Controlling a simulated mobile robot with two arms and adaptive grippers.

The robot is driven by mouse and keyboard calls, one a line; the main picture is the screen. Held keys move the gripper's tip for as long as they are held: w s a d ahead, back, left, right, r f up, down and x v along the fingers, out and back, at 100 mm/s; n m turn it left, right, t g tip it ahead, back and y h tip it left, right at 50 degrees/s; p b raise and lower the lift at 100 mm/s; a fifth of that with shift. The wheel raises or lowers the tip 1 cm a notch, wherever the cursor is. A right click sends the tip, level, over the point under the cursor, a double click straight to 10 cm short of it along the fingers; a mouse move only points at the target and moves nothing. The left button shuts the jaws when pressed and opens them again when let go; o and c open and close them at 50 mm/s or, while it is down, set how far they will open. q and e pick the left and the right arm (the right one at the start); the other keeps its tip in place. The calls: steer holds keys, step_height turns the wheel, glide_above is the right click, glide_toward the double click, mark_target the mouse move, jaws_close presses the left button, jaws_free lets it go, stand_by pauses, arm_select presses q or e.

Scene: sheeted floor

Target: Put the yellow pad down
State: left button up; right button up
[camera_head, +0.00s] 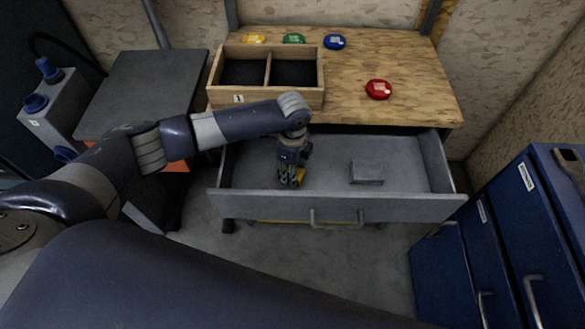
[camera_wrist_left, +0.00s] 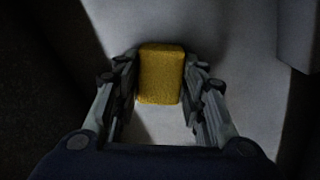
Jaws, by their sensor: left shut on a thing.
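The yellow pad (camera_wrist_left: 160,75) is a small textured block between the two fingers of my left gripper (camera_wrist_left: 162,88) in the left wrist view. The fingers are shut on its sides. In the head view my left gripper (camera_head: 291,179) points down inside the left part of the open grey drawer (camera_head: 330,208), with a bit of yellow showing at its fingertips. I cannot tell whether the pad touches the drawer floor. My right gripper is not in view.
A grey block (camera_head: 366,172) lies in the drawer's right half. On the wooden bench (camera_head: 415,95) above stand a two-compartment wooden box (camera_head: 265,98) and yellow, green, blue and red round items (camera_head: 378,89). A blue cabinet (camera_head: 480,235) stands at the right.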

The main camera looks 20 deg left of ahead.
arm_select(q)
steer(key=shift+f, duration=0.15)
steer(key=o, duration=0.9)
steer(key=shift+o, duration=0.2)
step_height(320, 180, up, 12)
steer(key=shift+r, duration=0.2)
